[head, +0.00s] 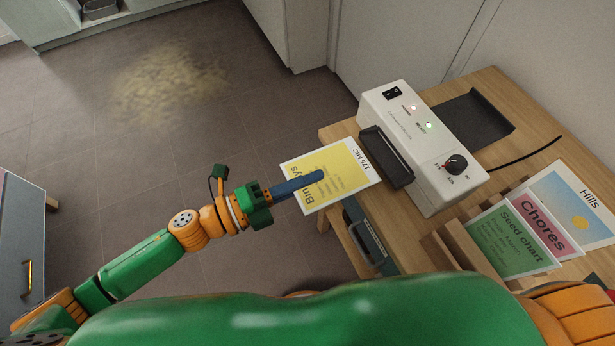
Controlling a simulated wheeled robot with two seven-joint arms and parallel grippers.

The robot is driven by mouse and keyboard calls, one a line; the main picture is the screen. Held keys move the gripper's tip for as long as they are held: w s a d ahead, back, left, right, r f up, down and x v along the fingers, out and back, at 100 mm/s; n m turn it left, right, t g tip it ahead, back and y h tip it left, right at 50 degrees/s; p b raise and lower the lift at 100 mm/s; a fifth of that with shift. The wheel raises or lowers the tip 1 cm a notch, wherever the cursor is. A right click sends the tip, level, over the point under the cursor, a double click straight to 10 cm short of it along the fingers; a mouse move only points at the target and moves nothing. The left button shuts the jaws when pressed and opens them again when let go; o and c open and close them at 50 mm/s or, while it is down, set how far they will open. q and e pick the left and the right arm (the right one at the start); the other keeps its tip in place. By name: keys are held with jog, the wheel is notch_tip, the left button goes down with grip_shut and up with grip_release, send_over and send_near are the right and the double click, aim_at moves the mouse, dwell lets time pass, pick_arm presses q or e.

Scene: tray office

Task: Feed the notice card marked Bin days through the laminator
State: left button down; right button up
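The notice card (345,178) is yellow in a clear pouch with a white border marked "175 MIC"; its heading, "Bin ...ys", is partly covered by my fingers. My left gripper (314,178) has its blue fingers over the card's near-left part and appears shut on it. The card is held roughly level, its right edge close to the laminator's dark feed shelf (386,158); I cannot tell if they touch. The white laminator (422,140) stands on the wooden table with a switch, two lit lamps, one of them green, and a dial. My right gripper is out of view.
A wooden rack (458,246) at the right holds the cards Seed chart (507,240), Chores (543,226) and Hills (575,212). A black tray (475,118) lies behind the laminator. A black cable (528,155) crosses the table. Open floor lies left of the table.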

aim_at(364, 164)
pick_arm(q)
jog(key=d+f+b, duration=0.1)
jog(key=w+d+f+b, duration=0.1)
jog(key=d, duration=0.1)
jog(key=shift+f, duration=0.4)
jog(key=shift+w+d+r, duration=0.1)
jog(key=shift+w+d, duration=0.1)
jog(key=shift+d, duration=0.2)
jog(key=b+x, duration=0.1)
jog(key=x, duration=0.3)
jog(key=shift+b+x, duration=0.3)
jog(key=shift+x, duration=1.75)
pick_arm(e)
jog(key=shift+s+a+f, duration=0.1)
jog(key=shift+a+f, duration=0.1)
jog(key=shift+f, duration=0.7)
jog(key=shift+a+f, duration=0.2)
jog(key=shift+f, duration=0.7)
pick_arm(q)
jog(key=c, duration=0.5)
grip_release()
jog(key=shift+f, duration=0.25)
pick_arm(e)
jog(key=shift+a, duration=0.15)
